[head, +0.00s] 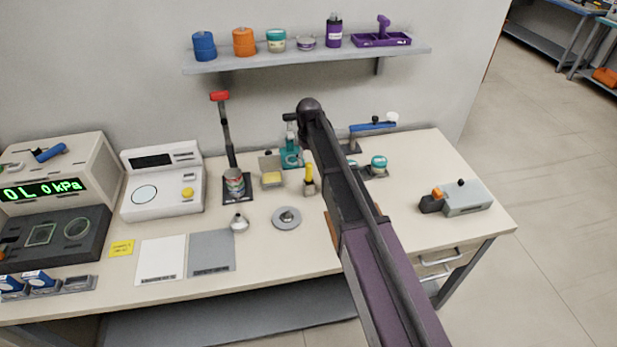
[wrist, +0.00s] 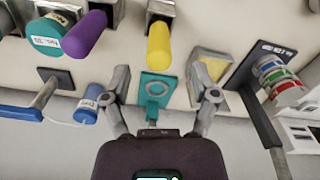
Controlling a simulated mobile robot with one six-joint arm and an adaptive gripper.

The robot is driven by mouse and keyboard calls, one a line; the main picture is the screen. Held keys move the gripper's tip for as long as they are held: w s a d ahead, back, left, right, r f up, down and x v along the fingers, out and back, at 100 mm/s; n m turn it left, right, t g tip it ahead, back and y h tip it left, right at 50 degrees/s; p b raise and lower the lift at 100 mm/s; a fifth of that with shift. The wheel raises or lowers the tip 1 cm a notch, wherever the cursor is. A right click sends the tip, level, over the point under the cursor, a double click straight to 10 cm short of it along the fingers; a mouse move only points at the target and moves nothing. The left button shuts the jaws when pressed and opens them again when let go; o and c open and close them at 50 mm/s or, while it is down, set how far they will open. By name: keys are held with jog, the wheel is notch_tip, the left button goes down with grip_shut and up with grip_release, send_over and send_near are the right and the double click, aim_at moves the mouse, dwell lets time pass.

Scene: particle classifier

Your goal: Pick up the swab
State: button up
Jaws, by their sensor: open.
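No object is clearly recognisable as the swab. One candidate is a yellow-handled tool (head: 309,173) standing in a small metal holder on the bench; its yellow cylinder also shows in the wrist view (wrist: 158,46), beyond my fingertips. A blue-handled item (head: 372,127) with a white rounded end lies on a stand behind my arm's right side. My gripper (wrist: 160,82) is open and empty in the wrist view, its fingers spread on either side of a teal plate (wrist: 155,88) with a ring. In the head view, my arm hides much of the gripper.
A yellow pad (head: 272,180), a red-topped stand (head: 227,130) and a printed can (head: 234,182) stand left of the yellow tool. A purple cylinder (wrist: 85,35) and a blue jar (wrist: 85,104) show in the wrist view.

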aim_at(309, 178)
jog(key=shift+f+b, duration=2.35)
jog(key=shift+f, duration=0.2)
grip_shut()
